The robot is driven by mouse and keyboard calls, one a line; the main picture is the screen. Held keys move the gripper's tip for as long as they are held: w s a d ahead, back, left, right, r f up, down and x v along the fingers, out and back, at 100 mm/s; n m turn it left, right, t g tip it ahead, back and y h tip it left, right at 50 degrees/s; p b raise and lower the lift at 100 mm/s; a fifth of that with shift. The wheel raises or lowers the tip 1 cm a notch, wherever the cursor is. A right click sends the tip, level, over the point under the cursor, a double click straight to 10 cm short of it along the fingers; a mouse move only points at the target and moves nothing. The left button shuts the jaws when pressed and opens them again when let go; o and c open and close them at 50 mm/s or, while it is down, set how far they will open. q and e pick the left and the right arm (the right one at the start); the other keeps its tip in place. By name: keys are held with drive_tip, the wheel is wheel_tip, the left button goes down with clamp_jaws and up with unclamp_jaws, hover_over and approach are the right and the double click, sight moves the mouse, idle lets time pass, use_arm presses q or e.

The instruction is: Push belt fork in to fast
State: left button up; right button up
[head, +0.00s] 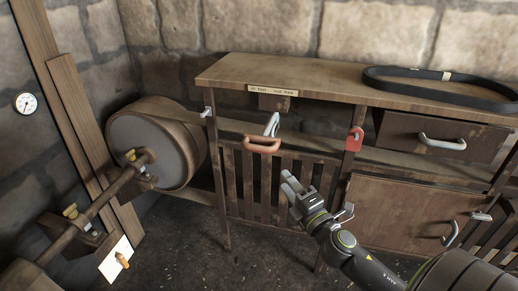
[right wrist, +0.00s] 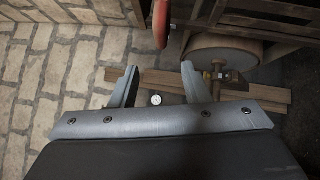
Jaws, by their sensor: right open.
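The belt fork has an orange-brown handle (head: 262,144) at the front of the wooden bench, with a pale grey metal piece (head: 271,125) just above it. A small label plate (head: 272,90) with faint writing sits on the bench edge above. My right gripper (head: 291,187) is open and empty, below and slightly right of the handle, apart from it. In the right wrist view, a rounded red-orange part (right wrist: 161,22), seemingly the handle, lies beyond and between the open fingers (right wrist: 160,75). My left gripper is not in view.
A large drum pulley (head: 140,150) with a flat belt stands left of the bench (head: 330,75). A red tag-like part (head: 354,139) hangs on a post to the right. A black belt loop (head: 440,86) lies on the bench top. Slats (head: 262,180) stand behind my gripper.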

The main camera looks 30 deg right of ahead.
sight(262, 152)
drive_tip(key=w+p, duration=0.1)
drive_tip(key=w, duration=0.3)
drive_tip(key=w+r+p, duration=0.1)
drive_tip(key=w, duration=0.4)
drive_tip(key=w+d+r+p, duration=0.1)
drive_tip(key=w, duration=0.4)
drive_tip(key=shift+p, duration=0.35)
drive_tip(key=shift+w, duration=0.7)
clamp_jaws()
